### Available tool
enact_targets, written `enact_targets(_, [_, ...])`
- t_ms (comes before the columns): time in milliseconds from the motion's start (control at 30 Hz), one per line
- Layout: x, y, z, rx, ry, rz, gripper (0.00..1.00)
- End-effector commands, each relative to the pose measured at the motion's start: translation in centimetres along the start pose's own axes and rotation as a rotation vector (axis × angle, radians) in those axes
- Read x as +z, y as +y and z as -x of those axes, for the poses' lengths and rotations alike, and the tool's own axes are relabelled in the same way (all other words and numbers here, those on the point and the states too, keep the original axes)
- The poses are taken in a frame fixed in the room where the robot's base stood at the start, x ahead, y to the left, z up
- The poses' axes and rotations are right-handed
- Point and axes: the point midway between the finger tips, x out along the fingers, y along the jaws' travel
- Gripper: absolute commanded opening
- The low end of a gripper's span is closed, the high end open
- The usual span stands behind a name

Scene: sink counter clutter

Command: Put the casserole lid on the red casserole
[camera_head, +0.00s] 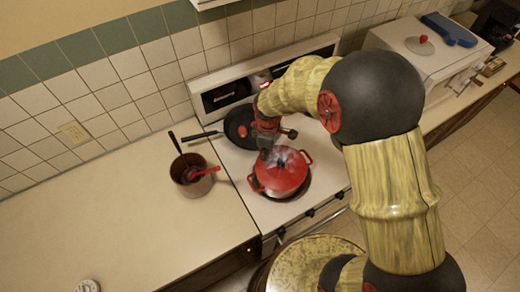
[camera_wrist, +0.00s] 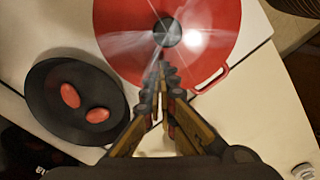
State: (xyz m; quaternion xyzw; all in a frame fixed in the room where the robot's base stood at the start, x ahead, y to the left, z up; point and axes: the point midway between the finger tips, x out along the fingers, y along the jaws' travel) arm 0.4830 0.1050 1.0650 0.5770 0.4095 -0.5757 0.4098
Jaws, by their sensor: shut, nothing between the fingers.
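The red casserole (camera_head: 279,190) stands on the stove, with side handles showing; one handle (camera_wrist: 210,80) also shows in the wrist view. The red, shiny casserole lid (camera_head: 288,168) lies over the casserole's top. In the wrist view the lid (camera_wrist: 120,30) has a dark round knob (camera_wrist: 168,33). Whether its rim sits fully flush cannot be told. My gripper (camera_head: 266,152) is over the lid's back left part. In the wrist view my gripper (camera_wrist: 162,72) is shut and empty, its fingertips close beside the knob; contact cannot be told.
A black frying pan (camera_wrist: 50,85) with two red oval things lies beside the casserole. A brown pot (camera_head: 187,184) with a red utensil stands on the left counter. A white box (camera_head: 400,35) at the back right carries a red-knobbed item and a blue object. The front left counter is mostly clear.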

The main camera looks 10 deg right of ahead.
Motion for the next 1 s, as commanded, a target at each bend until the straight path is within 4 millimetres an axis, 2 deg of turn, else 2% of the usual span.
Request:
enact_targets(200, [1.4, -0.1, 0.0, -0.002, -0.001, 0.000, 0.00])
enact_targets(567, [1.6, -0.1, 0.0, -0.002, -0.001, 0.000, 0.00])
enact_targets(767, [3.5, -0.1, -0.1, -0.002, -0.001, -0.001, 0.00])
enact_targets(1000, [3.4, -0.1, -0.1, -0.002, -0.001, 0.001, 0.00])
